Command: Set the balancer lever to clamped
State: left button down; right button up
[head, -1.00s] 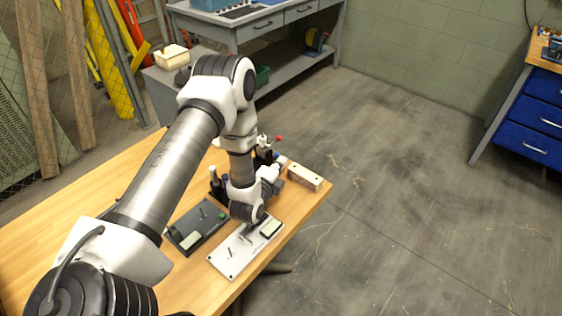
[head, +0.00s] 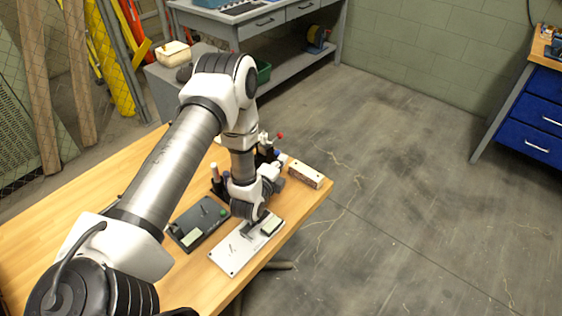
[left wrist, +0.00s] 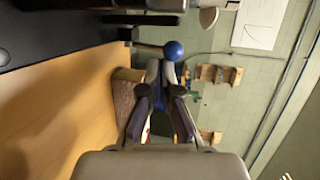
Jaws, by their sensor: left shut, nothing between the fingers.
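In the left wrist view a lever with a round blue knob (left wrist: 173,50) and a thin rod lies just beyond my left fingertips; I cannot tell whether they touch it. My left gripper (left wrist: 160,72) is shut and empty. In the head view my left gripper (head: 275,184) is low over the far right end of the table, partly hidden by my wrist. A small stand with a red-tipped lever (head: 280,136) is just behind it. I cannot tell which part is the balancer or how its lever is set. My right gripper is not in view.
A white plate (head: 232,260) and a dark plate (head: 190,238) with small fittings lie on the wooden table (head: 60,238). A pale box (head: 305,174) stands near the right edge, close to my gripper. Open floor is to the right; a grey workbench (head: 250,30) stands behind.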

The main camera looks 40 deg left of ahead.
pick_arm(q)
notch_tip(320, 180, up, 10)
dwell(0.4)
